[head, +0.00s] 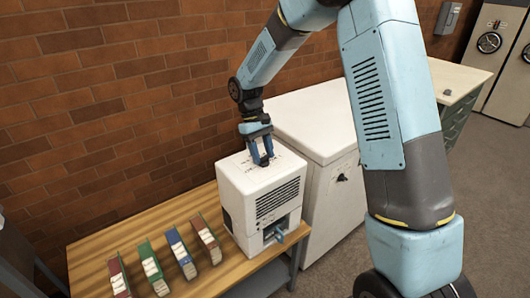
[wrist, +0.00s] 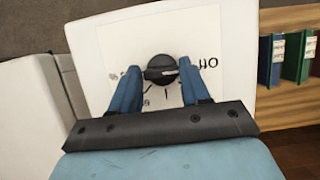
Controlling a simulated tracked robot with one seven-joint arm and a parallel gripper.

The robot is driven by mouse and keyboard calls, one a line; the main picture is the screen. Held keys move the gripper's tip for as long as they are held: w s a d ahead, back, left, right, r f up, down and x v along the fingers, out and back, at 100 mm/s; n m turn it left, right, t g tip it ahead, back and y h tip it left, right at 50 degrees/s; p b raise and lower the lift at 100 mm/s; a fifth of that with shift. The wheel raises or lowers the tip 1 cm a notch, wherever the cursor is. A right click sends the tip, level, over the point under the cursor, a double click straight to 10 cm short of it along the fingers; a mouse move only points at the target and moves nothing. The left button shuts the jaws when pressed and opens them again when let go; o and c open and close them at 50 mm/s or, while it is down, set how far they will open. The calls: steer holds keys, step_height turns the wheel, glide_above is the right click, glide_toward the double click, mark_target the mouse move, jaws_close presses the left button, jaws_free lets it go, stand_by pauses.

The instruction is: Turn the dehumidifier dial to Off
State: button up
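The white dehumidifier (head: 240,205) stands on a wooden bench, with a dark grille on its front. Its black round dial (wrist: 160,68) sits on the top face, with printed marks around it. A light pointer line on the dial points to the right in the wrist view, toward lettering that looks like an upside-down "Off" or "On"; I cannot read it surely. My gripper (head: 262,160) points down over the top face. In the wrist view its two blue fingers (wrist: 162,88) are apart, on either side of the dial. I cannot tell whether they touch it.
The wooden bench (head: 100,247) also bears several upright books or binders, including a green one (head: 153,268) and a blue one (head: 180,253), left of the dehumidifier. A white chest-like cabinet (head: 310,125) stands close on the right. A brick wall (head: 100,90) is behind.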

steer(key=o, duration=0.4)
steer(key=shift+r, duration=0.1)
steer(key=v, duration=1.3)
steer(key=shift+w+a+r, duration=0.1)
steer(key=shift+r, duration=0.15)
